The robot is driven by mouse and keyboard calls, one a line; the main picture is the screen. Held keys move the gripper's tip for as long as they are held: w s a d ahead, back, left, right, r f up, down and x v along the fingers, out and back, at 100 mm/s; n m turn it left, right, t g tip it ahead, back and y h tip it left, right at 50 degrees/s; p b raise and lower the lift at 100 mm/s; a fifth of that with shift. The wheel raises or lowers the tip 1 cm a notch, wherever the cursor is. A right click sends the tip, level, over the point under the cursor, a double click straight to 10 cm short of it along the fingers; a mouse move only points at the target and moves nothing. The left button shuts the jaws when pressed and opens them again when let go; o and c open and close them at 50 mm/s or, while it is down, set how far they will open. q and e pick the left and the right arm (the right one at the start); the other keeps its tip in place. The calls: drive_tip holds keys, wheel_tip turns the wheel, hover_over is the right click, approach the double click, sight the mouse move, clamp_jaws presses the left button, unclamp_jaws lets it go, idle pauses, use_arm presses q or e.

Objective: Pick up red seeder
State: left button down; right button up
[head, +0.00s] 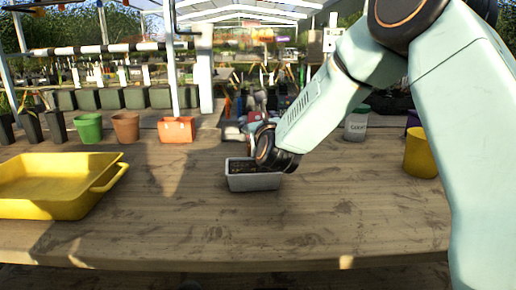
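My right arm reaches in from the right, and its wrist end with my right gripper (277,155) is over the middle of the table. The fingers are hidden behind the wrist, so I cannot tell whether they are open or shut. Small red parts (254,116) show just behind and left of the wrist, among blue and grey items. They may belong to the red seeder, but the arm covers part of them and I cannot make out its shape. My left gripper is not in view.
A grey planter with dark soil (252,181) stands just under the wrist. A yellow tray (60,208) is at the left. Green (88,128), brown (126,127) and orange (176,131) pots stand at the back left. A yellow pot (420,155) is at the right. The table front is clear.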

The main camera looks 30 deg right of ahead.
drive_tip(key=shift+r, duration=0.1)
clamp_jaws()
idle(0.4)
